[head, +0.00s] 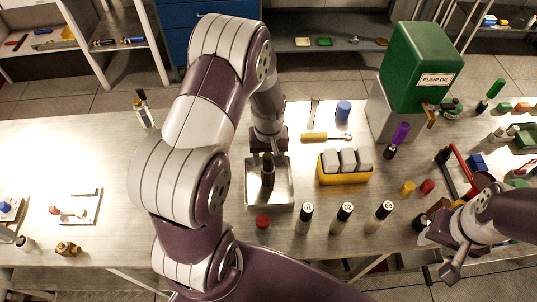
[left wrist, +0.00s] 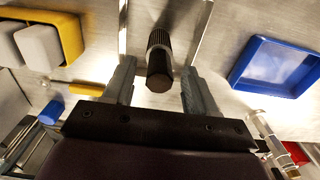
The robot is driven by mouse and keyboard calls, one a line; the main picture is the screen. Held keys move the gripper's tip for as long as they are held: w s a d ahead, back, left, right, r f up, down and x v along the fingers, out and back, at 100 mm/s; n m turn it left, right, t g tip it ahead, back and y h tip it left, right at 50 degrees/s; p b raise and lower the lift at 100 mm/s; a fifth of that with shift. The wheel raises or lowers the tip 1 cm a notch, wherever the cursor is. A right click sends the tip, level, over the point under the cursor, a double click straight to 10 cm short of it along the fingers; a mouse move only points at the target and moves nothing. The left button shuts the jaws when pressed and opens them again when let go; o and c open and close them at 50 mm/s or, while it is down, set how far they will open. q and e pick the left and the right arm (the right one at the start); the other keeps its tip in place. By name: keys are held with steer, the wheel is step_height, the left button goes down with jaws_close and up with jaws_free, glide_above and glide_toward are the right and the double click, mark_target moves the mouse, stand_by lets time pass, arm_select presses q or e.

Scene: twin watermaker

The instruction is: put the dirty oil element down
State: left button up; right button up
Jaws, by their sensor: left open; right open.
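The dirty oil element appears to be the dark, ribbed cylinder (head: 267,172) at the metal tray (head: 283,198) in the middle of the bench. In the left wrist view the dark cylinder (left wrist: 159,65) lies between the two fingers, with gaps on both sides. My left gripper (head: 268,154) is open above the tray, its fingers mostly hidden by its own body in the head view. In the left wrist view the gripper (left wrist: 158,85) has its fingers apart. My right gripper (head: 437,245) is open at the right front, away from the tray.
A yellow holder (head: 345,177) with white-grey blocks stands right of the tray. Several labelled bottles (head: 344,212) and a red-capped one (head: 263,222) line the front. The green pump oil unit (head: 417,60) stands behind. A blue tray (left wrist: 275,66) shows in the left wrist view.

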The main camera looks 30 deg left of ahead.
arm_select(q)
steer(key=shift+r, duration=0.25)
step_height(320, 180, up, 11)
steer(key=b, duration=0.3)
steer(key=s+d+f+m+t, duration=0.1)
steer(key=s+d+m, duration=0.4)
steer(key=s, duration=0.4)
steer(key=shift+s+d+f+m, duration=0.15)
steer(key=shift+s+d+m, duration=0.15)
steer(key=shift+m, duration=0.5)
